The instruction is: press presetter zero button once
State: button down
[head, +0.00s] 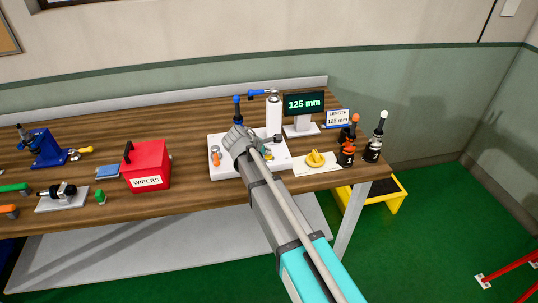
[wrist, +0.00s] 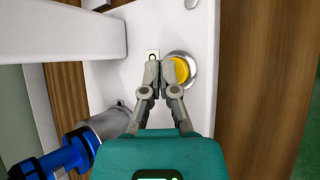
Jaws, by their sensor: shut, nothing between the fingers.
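In the wrist view a round yellow button (wrist: 182,69) in a silver ring sits on the white presetter base (wrist: 200,115). A small white label (wrist: 153,54) with a dark ring-shaped mark lies just left of it. My gripper (wrist: 160,68) is shut and empty. Its right fingertip overlaps the left side of the button in the picture; I cannot tell whether it touches. In the head view the presetter base (head: 220,168) stands at the table's right part, with my arm over it hiding the button. The display (head: 304,103) reads 125 mm.
A white column (wrist: 60,30) and a blue-and-grey holder (wrist: 75,150) stand left of my gripper. In the head view a card (head: 339,118) reads LENGTH 125 mm, near tool holders (head: 374,140) and a yellow piece (head: 316,159). A red WIPERS box (head: 146,165) stands left.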

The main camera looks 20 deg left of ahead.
aim_at(267, 156)
jog(key=shift+r+p, duration=0.3)
jog(key=shift+r, duration=0.2)
notch_tip(267, 156, up, 5)
jog(key=p, duration=0.5)
dwell(0.3)
jog(key=shift+d, duration=0.1)
dwell(0.7)
jog(key=s+d+f+m+g, duration=0.2)
jog(key=d+m, duration=0.3)
jog(key=d, duration=0.8)
jog(key=s+d+f+m+g, duration=0.1)
jog(key=d+f+m+g, duration=0.15)
jog(key=d+m, duration=0.65)
jog(key=s+d+m+g+y, duration=0.1)
jog(key=s+d+m, duration=0.3)
jog(key=d, duration=0.7)
jog(key=s+d+f+m+g+y, duration=0.1)
jog(key=s+d+m+g+y, duration=0.1)
jog(key=s+d, duration=0.7)
jog(key=shift+s+d+m+g+y, duration=0.3)
jog(key=shift+d+m+g, duration=0.15)
jog(key=shift+d+m, duration=0.6)
